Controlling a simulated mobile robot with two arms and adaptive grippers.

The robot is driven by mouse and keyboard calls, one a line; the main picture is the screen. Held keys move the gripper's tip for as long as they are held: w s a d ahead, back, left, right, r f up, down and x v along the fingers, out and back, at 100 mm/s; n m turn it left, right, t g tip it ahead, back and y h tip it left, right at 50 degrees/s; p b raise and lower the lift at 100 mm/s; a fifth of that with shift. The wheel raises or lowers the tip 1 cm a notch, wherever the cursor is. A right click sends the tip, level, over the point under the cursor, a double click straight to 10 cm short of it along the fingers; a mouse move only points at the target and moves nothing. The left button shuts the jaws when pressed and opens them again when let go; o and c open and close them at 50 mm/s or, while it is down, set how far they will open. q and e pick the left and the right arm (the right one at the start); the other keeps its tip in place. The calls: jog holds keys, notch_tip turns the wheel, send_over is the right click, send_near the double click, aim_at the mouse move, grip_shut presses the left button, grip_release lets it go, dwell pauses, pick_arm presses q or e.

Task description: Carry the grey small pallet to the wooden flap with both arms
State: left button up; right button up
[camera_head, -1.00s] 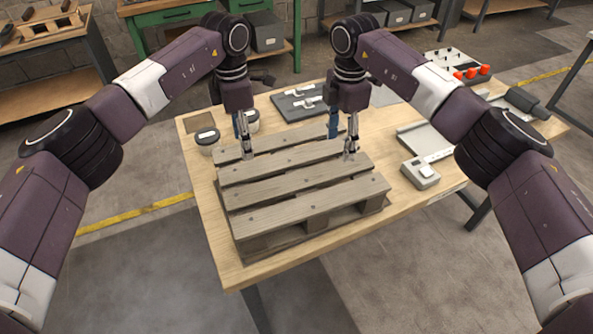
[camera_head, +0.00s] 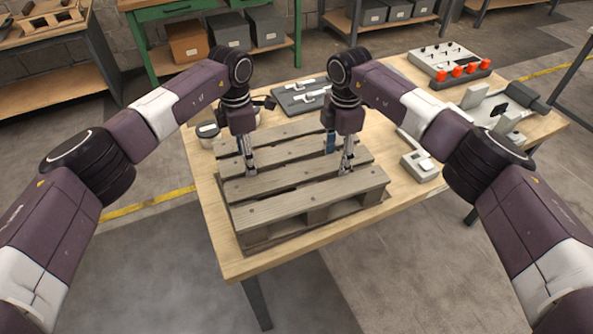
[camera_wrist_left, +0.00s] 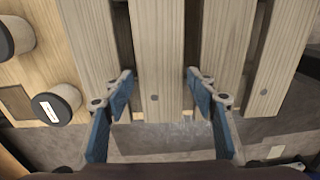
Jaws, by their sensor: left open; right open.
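The small pallet (camera_head: 312,205), of weathered grey-brown slats, lies flat on a light wooden table (camera_head: 232,262). My left gripper (camera_head: 250,172) is over the pallet's left part, pointing down. In the left wrist view it (camera_wrist_left: 160,85) is open, its blue fingers on either side of one slat (camera_wrist_left: 157,55) near the slat's end, with nothing pinched. My right gripper (camera_head: 346,172) points down at the right part of the pallet and is open. I cannot tell whether its fingertips touch the slats. I cannot make out which surface is the wooden flap.
Round containers (camera_head: 208,134) stand beside the pallet at the left. A dark tray (camera_head: 300,98) lies behind it. A grey box (camera_head: 420,166) sits close to its right. Floor in front is clear.

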pick_arm(q)
jog(key=shift+c, duration=0.6)
pick_arm(e)
jog(key=shift+c, duration=0.6)
pick_arm(q)
grip_shut()
pick_arm(e)
grip_shut()
pick_arm(q)
jog(key=shift+r, duration=0.1)
pick_arm(e)
jog(key=shift+r, duration=0.15)
